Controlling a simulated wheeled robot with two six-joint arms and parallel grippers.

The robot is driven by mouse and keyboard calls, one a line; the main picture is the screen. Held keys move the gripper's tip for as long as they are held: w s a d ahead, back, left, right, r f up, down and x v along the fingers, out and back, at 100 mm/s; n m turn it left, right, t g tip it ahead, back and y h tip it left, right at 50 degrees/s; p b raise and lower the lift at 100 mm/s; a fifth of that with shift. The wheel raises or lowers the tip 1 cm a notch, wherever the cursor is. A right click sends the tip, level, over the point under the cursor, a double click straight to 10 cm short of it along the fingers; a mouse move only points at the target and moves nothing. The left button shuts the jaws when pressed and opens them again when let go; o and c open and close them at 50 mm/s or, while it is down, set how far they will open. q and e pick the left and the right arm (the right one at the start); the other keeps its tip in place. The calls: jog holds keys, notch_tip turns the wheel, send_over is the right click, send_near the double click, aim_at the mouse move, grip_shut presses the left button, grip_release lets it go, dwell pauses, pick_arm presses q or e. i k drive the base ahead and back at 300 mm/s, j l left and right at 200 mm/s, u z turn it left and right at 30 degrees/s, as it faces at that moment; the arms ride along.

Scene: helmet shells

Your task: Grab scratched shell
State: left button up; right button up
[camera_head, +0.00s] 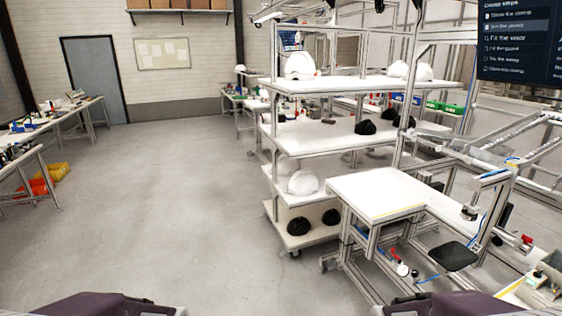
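White helmet shells stand on the shelf rack: one on the top shelf (299,65), others at that shelf's right end (424,72), and one on a lower shelf (303,182). Black rounded pieces, perhaps shells, lie on the middle shelf (365,127) and on the bottom shelf (298,226). All are too far away and small to show any scratch. Neither of my grippers shows; only dark parts, probably of my own body, show at the bottom left and bottom right edges.
A white workbench (376,194) stands in front of the rack at right, with a black stool seat (455,256) beside it. A steps screen (519,40) hangs upper right. Tables (88,104) and orange bins (42,186) are at left. The middle floor (165,190) is clear.

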aim_at(304, 181)
jog(key=i+j+u, duration=0.15)
jog(key=i+u, duration=0.35)
jog(key=i, duration=2.3)
jog(key=i+z, duration=0.4)
jog(key=i+j+z, duration=0.3)
jog(key=i+z, duration=0.15)
jog(key=i+j+z, duration=1)
jog(key=j+z, duration=0.2)
jog(key=i+j+z, duration=0.15)
jog(key=j+z, duration=0.3)
jog(key=j, duration=0.25)
jog(key=j+z, duration=0.4)
jog(key=j, duration=0.25)
jog(key=i, duration=0.05)
